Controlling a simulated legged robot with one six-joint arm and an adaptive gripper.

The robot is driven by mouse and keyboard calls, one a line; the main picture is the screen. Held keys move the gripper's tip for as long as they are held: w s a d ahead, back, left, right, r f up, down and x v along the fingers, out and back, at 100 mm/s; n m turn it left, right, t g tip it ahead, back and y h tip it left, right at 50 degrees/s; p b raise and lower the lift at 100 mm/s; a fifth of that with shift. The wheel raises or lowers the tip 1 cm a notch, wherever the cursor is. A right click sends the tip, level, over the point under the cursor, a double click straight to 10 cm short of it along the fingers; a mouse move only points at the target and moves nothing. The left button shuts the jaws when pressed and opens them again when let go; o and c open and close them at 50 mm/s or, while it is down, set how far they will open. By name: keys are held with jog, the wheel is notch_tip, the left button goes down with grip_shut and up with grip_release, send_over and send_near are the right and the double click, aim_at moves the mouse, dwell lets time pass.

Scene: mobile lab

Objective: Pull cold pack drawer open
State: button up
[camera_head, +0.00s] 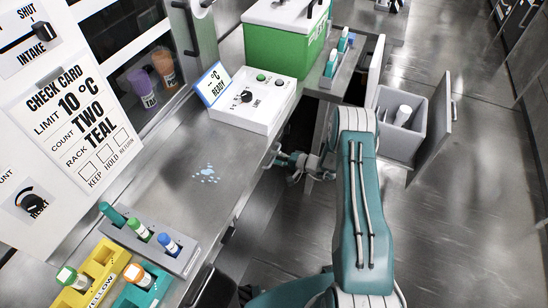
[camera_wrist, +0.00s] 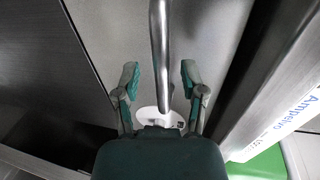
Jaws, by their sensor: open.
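In the wrist view a metal bar handle (camera_wrist: 162,50) stands out from a light grey drawer front (camera_wrist: 215,40). My gripper (camera_wrist: 160,76) is open, with one teal-padded finger on each side of the handle. Gaps show between both fingers and the bar. Whether this is the cold pack drawer cannot be read. In the head view my gripper (camera_head: 283,160) is at the counter's front side, below the white control box (camera_head: 253,98).
An open grey bin (camera_head: 402,122) with a white bottle and a panel stands right of my arm. A green cooler (camera_head: 283,38) is on the counter behind the control box. Tube racks (camera_head: 150,240) sit at the near left. The floor at right is clear.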

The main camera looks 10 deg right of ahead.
jog(key=shift+w+a+f, duration=0.1)
jog(key=shift+w+a, duration=0.2)
jog(key=shift+a, duration=0.15)
grip_shut()
jog(key=f+v, duration=0.3)
jog(key=v, duration=1.1)
jog(key=s+d+f+v, duration=0.1)
jog(key=f+v, duration=0.1)
jog(key=v, duration=1.2)
jog(key=shift+f, duration=0.55)
jog(key=shift+w+a, duration=0.1)
grip_release()
jog(key=shift+w, duration=0.1)
